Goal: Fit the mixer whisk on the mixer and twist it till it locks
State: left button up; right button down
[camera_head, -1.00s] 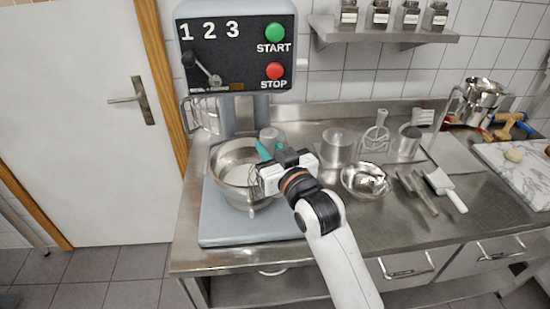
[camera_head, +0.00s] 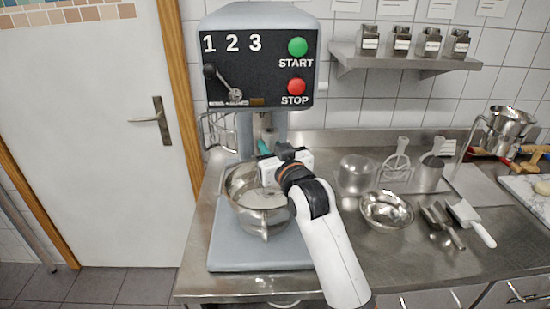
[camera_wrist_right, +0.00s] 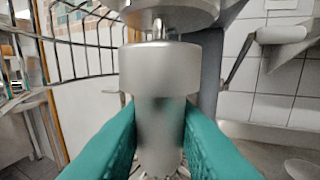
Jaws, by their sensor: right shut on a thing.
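My right gripper (camera_head: 264,149) is shut on the whisk (camera_wrist_right: 160,72), its teal fingers on either side of the grey hub. The whisk is upright over the steel bowl (camera_head: 238,184), under the head of the mixer (camera_head: 262,58). In the right wrist view the hub's top is just below the mixer's drive part (camera_wrist_right: 170,12). A small pin (camera_wrist_right: 158,29) shows between them. I cannot tell whether the pin enters the hub or stands behind it. The whisk's wires are mostly hidden by the fingers and my arm. My left gripper is not in view.
The mixer's wire guard (camera_wrist_right: 85,45) is at the left in the wrist view. Right of the mixer, the steel counter holds a pot (camera_head: 356,175), a shiny bowl (camera_head: 386,211) and scoops (camera_head: 440,225). A shelf with jars (camera_head: 405,58) hangs above.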

jog(key=w, duration=0.1)
jog(key=w+a+r, duration=0.1)
jog(key=w, duration=0.1)
jog(key=w+a+r, duration=0.1)
jog(key=w, duration=0.1)
jog(key=shift+w+r, duration=0.1)
dwell(0.5)
jog(key=shift+r+p, duration=0.4)
jog(key=shift+p, duration=0.15)
dwell(1.6)
jog(key=shift+p, duration=0.3)
dwell(0.7)
jog(key=shift+d, duration=0.15)
dwell(0.4)
